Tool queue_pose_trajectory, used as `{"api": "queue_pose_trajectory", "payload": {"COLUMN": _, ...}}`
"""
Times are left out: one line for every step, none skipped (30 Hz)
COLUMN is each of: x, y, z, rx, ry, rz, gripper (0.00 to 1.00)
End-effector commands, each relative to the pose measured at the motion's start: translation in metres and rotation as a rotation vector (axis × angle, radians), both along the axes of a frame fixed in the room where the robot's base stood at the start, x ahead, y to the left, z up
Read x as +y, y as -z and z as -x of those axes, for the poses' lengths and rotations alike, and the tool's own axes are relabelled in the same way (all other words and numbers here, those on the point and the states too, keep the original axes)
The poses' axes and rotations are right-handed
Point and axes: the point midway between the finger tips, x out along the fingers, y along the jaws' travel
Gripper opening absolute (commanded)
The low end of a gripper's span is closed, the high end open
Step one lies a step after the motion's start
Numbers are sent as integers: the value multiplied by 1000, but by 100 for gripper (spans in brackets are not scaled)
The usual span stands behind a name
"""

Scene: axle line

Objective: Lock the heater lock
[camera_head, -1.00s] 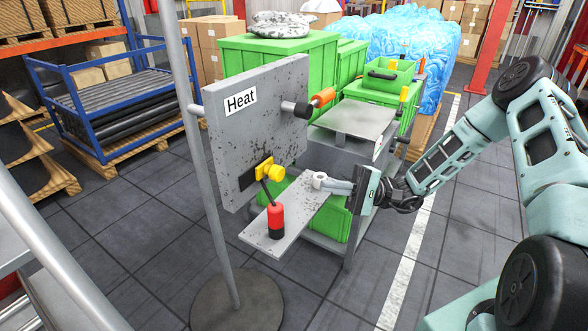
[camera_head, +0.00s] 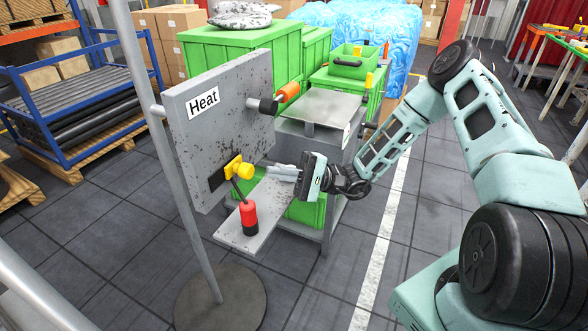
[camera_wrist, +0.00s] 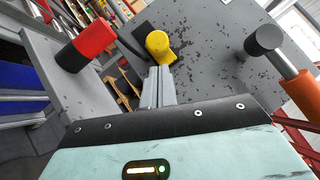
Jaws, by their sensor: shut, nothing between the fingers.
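The grey heater panel (camera_head: 215,110), labelled "Heat" (camera_head: 203,101), stands upright on a pole. A yellow knob-like part (camera_head: 243,171) sits low on its face, and a black lever or cord runs from there toward a red and black cylinder (camera_head: 249,215) on the small shelf (camera_head: 243,236). The wrist view shows the yellow part (camera_wrist: 160,47) and the red cylinder (camera_wrist: 87,45). My gripper (camera_head: 275,171) is shut and empty, just right of the yellow part; its fingers (camera_wrist: 158,88) point at it. Contact cannot be told.
A black and orange handle (camera_head: 288,92) juts from the panel's right side, above my gripper; it also shows in the wrist view (camera_wrist: 300,90). Green bins (camera_head: 228,62) and a grey cart (camera_head: 322,106) stand behind.

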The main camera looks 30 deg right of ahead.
Motion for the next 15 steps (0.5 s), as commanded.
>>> {"api": "queue_pose_trajectory", "payload": {"x": 8, "y": -5, "z": -1, "rx": 1, "ry": -3, "rz": 0, "gripper": 0}}
{"api": "queue_pose_trajectory", "payload": {"x": 12, "y": -6, "z": -2, "rx": 1, "ry": -4, "rz": 0, "gripper": 0}}
{"api": "queue_pose_trajectory", "payload": {"x": 16, "y": -8, "z": -4, "rx": 0, "ry": -2, "rz": -1, "gripper": 0}}
{"api": "queue_pose_trajectory", "payload": {"x": 19, "y": -9, "z": -5, "rx": 1, "ry": -1, "rz": 0, "gripper": 0}}
{"api": "queue_pose_trajectory", "payload": {"x": 21, "y": -9, "z": -6, "rx": 0, "ry": -1, "rz": 0, "gripper": 0}}
{"api": "queue_pose_trajectory", "payload": {"x": 24, "y": -10, "z": -6, "rx": -1, "ry": -2, "rz": -1, "gripper": 0}}
{"api": "queue_pose_trajectory", "payload": {"x": 26, "y": -10, "z": -7, "rx": 0, "ry": -1, "rz": 0, "gripper": 0}}
{"api": "queue_pose_trajectory", "payload": {"x": 27, "y": -10, "z": -7, "rx": 0, "ry": -1, "rz": 0, "gripper": 0}}
{"api": "queue_pose_trajectory", "payload": {"x": 28, "y": -11, "z": -8, "rx": 0, "ry": 0, "rz": 0, "gripper": 0}}
{"api": "queue_pose_trajectory", "payload": {"x": 28, "y": -11, "z": -8, "rx": 0, "ry": 0, "rz": 0, "gripper": 0}}
{"api": "queue_pose_trajectory", "payload": {"x": 29, "y": -10, "z": -8, "rx": 0, "ry": 0, "rz": 0, "gripper": 0}}
{"api": "queue_pose_trajectory", "payload": {"x": 29, "y": -10, "z": -8, "rx": 0, "ry": 1, "rz": 0, "gripper": 0}}
{"api": "queue_pose_trajectory", "payload": {"x": 29, "y": -10, "z": -8, "rx": 0, "ry": 1, "rz": 0, "gripper": 0}}
{"api": "queue_pose_trajectory", "payload": {"x": 29, "y": -10, "z": -8, "rx": 0, "ry": 1, "rz": 0, "gripper": 0}}
{"api": "queue_pose_trajectory", "payload": {"x": 29, "y": -10, "z": -8, "rx": 0, "ry": 1, "rz": 0, "gripper": 0}}
